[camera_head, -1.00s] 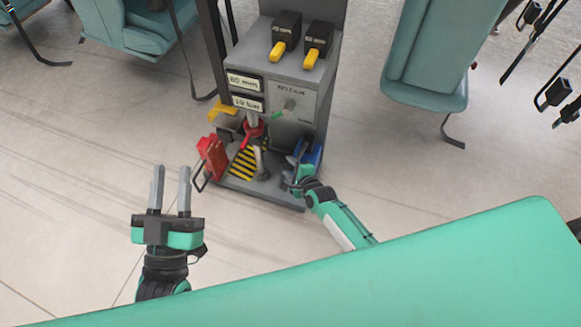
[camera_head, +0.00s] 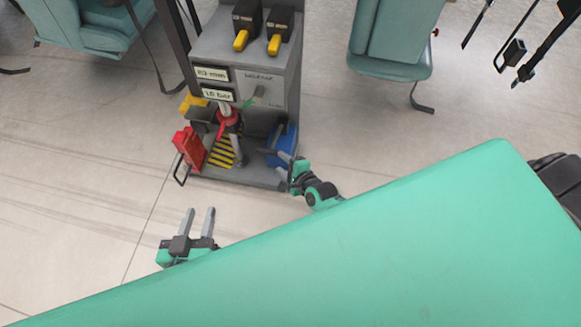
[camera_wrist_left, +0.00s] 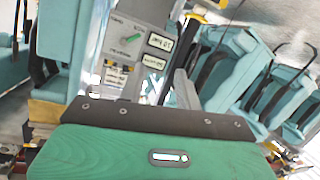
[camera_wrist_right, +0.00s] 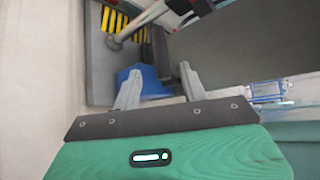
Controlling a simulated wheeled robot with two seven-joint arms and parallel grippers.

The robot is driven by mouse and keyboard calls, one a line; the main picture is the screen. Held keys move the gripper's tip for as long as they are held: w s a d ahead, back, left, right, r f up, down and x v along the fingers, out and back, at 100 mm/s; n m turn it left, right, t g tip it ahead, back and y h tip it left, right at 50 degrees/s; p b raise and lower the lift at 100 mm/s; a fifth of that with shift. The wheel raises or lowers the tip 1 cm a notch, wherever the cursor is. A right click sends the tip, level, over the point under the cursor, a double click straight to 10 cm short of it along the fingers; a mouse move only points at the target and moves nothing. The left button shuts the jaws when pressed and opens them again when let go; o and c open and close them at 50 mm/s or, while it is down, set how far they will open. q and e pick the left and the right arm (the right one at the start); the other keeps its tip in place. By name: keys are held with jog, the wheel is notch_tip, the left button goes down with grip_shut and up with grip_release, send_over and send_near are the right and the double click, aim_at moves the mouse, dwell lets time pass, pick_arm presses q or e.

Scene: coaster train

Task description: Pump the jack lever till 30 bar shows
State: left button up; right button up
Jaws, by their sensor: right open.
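The grey jack stand (camera_head: 265,95) is upright in the head view, with two label displays on its front. The lower display (camera_head: 217,94) ends in "bar"; its number is too small to read surely. A grey lever or post (camera_head: 238,150) with a red collar (camera_head: 229,117) rises over a yellow-black striped plate (camera_head: 221,153). My right gripper (camera_head: 280,160) is open beside the blue block (camera_head: 284,140) at the stand's right foot; the right wrist view shows this block (camera_wrist_right: 140,82) beyond the spread fingers. My left gripper (camera_head: 201,222) is open and empty, in front of the stand and apart from it.
A red block with a black loop (camera_head: 188,148) stands at the stand's left foot, and a yellow part (camera_head: 193,101) sits behind it. Teal seats (camera_head: 392,45) stand on both sides at the back. Pale floor (camera_head: 90,150) is open at the left.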

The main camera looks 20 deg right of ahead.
pick_arm(q)
jog(key=shift+s+a+f+g+y+p, duration=0.35)
jog(key=shift+a+f+g, duration=0.25)
jog(key=shift+g, duration=0.3)
pick_arm(e)
jog(key=shift+v, duration=2.1)
pick_arm(q)
jog(key=shift+f, duration=0.1)
pick_arm(e)
jog(key=shift+o, duration=0.3)
jog(key=shift+f, duration=0.1)
